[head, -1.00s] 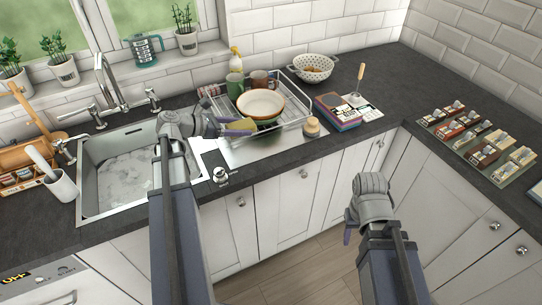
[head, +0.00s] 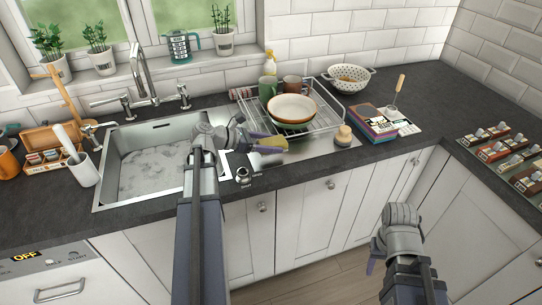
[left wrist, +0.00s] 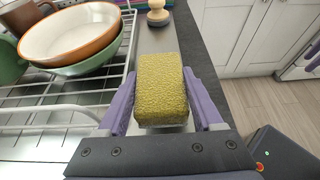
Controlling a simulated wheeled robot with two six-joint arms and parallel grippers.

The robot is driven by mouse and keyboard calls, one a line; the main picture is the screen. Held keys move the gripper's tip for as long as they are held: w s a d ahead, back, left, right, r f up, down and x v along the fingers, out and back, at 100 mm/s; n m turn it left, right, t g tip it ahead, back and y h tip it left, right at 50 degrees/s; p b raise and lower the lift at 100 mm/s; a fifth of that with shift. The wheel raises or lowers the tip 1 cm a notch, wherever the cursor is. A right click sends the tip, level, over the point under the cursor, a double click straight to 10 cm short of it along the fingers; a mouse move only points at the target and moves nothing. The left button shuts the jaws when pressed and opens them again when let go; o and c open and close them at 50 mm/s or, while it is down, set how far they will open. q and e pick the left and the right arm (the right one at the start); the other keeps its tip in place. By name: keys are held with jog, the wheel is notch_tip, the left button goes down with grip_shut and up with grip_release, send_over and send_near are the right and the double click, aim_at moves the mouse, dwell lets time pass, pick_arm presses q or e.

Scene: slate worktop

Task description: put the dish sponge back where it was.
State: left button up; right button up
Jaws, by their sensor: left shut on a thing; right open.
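The dish sponge (head: 270,145) is a yellow-green block. My left gripper (head: 258,141) is shut on it, beside the front left of the dish rack in the head view. In the left wrist view the sponge (left wrist: 160,85) sits between the two purple fingers (left wrist: 160,100), above the metal drainboard strip. Its underside is hidden. My right gripper (head: 374,256) is open and empty, low in front of the cabinet doors.
The wire dish rack (head: 335,119) holds bowls and mugs. A round wooden-topped brush (head: 343,135) stands to its front right. The sink (head: 150,160) with suds lies left. Books (head: 373,122) and a colander (head: 349,78) are further right.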

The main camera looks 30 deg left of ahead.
aim_at(271, 158)
pick_arm(q)
jog(key=shift+f+b, duration=1.8)
jog(key=shift+f, duration=0.05)
jog(key=shift+f, duration=0.15)
jog(key=o, duration=1.3)
